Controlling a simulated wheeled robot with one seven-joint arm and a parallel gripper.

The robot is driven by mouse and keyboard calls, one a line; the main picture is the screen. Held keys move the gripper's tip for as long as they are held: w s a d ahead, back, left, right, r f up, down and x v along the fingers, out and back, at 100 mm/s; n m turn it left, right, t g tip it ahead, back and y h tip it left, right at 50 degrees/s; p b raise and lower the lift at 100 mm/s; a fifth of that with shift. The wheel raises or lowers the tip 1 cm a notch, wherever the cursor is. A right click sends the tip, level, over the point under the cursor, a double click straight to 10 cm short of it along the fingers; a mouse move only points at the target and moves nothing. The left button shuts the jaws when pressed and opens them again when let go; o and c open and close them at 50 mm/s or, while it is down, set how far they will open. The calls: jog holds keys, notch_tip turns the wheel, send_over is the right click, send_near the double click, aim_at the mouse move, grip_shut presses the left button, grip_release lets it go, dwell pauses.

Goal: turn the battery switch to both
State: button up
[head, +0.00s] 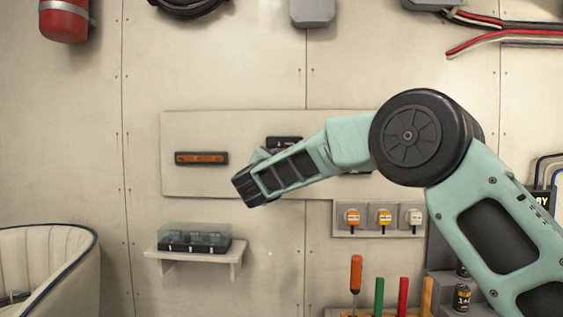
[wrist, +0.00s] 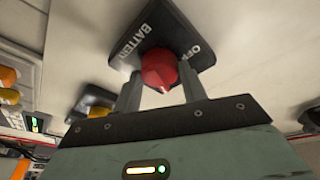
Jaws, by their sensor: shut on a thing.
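The battery switch shows in the wrist view as a black plate (wrist: 185,28) with white lettering. I can read "OFF" and part of "BATTERY" on it. Its red knob (wrist: 158,66) stands out from the middle of the plate. My gripper (wrist: 161,73) is shut on the knob, with one finger on each side. Which position the knob points to cannot be told, and no "BOTH" mark is readable. In the head view my own arm covers the fingers and the knob.
A pale panel (head: 186,184) on the wall carries an orange-faced strip (head: 201,158). Below are a shelf (head: 190,253) with a clear-lidded box (head: 195,238), a row of small switches (head: 383,218) and upright tools (head: 379,297). A cream seat (head: 60,265) is at lower left.

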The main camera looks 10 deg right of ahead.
jog(key=o, duration=1)
jog(key=shift+c, duration=0.2)
jog(key=b+v, duration=0.4)
jog(key=v, duration=1.3)
jog(key=shift+s+b, duration=0.25)
jog(key=shift+b, duration=0.1)
jog(key=shift+a, duration=0.1)
